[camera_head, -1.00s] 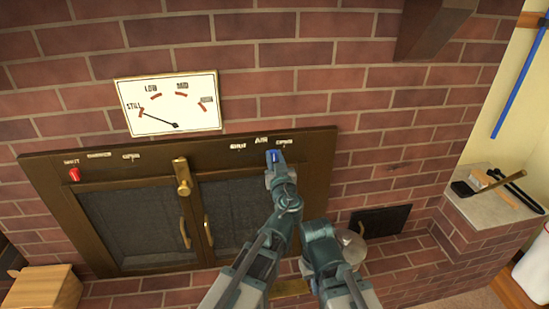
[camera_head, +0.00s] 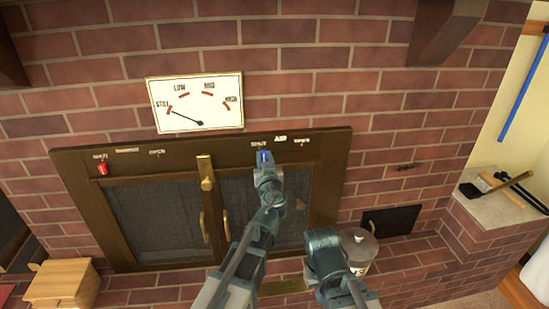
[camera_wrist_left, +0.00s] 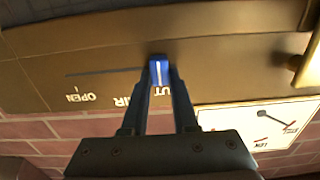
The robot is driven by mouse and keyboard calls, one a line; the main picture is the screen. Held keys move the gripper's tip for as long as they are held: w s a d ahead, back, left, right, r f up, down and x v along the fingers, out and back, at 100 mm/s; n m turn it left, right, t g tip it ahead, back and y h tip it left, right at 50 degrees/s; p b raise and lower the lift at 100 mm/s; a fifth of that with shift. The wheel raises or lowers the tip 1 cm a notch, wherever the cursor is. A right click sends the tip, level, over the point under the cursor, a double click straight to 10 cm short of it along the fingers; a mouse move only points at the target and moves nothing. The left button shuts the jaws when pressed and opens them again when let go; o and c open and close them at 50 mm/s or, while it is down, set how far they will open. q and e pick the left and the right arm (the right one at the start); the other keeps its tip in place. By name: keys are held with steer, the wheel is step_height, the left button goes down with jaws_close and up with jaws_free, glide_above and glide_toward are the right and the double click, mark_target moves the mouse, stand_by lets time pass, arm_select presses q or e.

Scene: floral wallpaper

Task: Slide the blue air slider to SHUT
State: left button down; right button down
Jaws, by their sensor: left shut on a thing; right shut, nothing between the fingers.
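The blue air slider (camera_head: 263,156) sits under the SHUT label (camera_head: 262,145), at the left end of the air scale on the stove's brown frame. In the left wrist view, the blue slider (camera_wrist_left: 159,73) with its white line is between my finger tips. Its bare slot runs left toward OPEN (camera_wrist_left: 80,97), and the SHUT label is partly covered by a finger. My left gripper (camera_head: 264,164) is shut on the slider; it also shows in the wrist view (camera_wrist_left: 159,80). My right arm reaches in at lower middle, but its fingers are hidden.
A red slider (camera_head: 102,169) stands at the frame's left. A dial (camera_head: 196,103) above has its needle near STILL. Brass door handles (camera_head: 205,172) are left of my left gripper. A lidded pot (camera_head: 359,248) stands beside my right arm.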

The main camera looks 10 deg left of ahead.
arm_select(q)
steer(key=shift+s+a, duration=0.3)
steer(key=shift+a, duration=0.5)
steer(key=c, duration=0.7)
jaws_free()
steer(key=shift+a, duration=0.15)
